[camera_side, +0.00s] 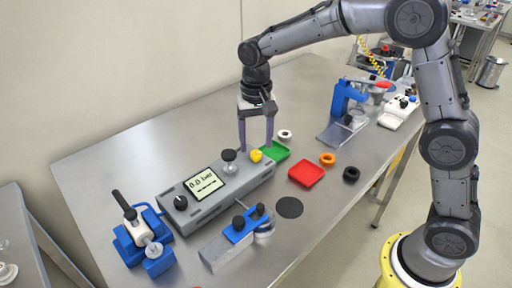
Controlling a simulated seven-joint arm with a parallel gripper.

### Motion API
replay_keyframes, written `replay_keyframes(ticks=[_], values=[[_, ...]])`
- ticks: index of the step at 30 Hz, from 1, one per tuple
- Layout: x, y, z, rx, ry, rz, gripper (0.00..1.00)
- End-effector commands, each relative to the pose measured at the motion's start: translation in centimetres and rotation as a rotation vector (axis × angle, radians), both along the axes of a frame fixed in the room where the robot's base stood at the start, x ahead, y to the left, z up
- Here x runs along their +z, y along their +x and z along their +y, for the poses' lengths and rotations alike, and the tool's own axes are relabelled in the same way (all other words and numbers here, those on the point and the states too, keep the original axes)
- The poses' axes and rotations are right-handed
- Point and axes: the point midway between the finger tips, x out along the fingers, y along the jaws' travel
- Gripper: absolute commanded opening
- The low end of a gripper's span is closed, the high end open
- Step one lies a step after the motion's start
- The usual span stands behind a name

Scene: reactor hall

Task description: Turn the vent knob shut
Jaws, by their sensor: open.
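A grey control box (212,207) lies on the steel table, with a display (205,184) reading 0.0 bar. A black knob (180,202) sits at its left end and a dark round knob (229,156) stands up near its right end. A small yellow knob (256,156) is at the box's far right end. No label shows which one is the vent knob. My gripper (256,147) points down with its two purple fingers apart, close over the yellow knob. I cannot tell whether the fingers touch it.
A red tray (306,174), an orange ring (327,159) and a black ring (351,174) lie to the right. Blue clamp devices (146,244) stand at the front left.

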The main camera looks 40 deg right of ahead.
Motion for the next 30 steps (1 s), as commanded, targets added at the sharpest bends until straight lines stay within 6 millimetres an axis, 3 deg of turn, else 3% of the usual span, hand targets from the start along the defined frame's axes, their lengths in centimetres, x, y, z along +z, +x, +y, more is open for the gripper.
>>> replay_keyframes(ticks=[6, 17, 27, 28, 30], values=[[-2.1, 0.0, 0.0, 0.0, 0.0, 0.0, 0.66], [-2.5, 0.0, 0.0, 0.0, 0.0, -0.001, 0.66], [-2.5, 0.0, 0.0, 0.0, 0.0, -0.001, 0.05], [-2.5, 0.0, 0.0, 0.0, 0.0, -0.001, 0.0], [-2.5, 0.0, 0.0, 0.0, 0.0, -0.001, 0.0]])
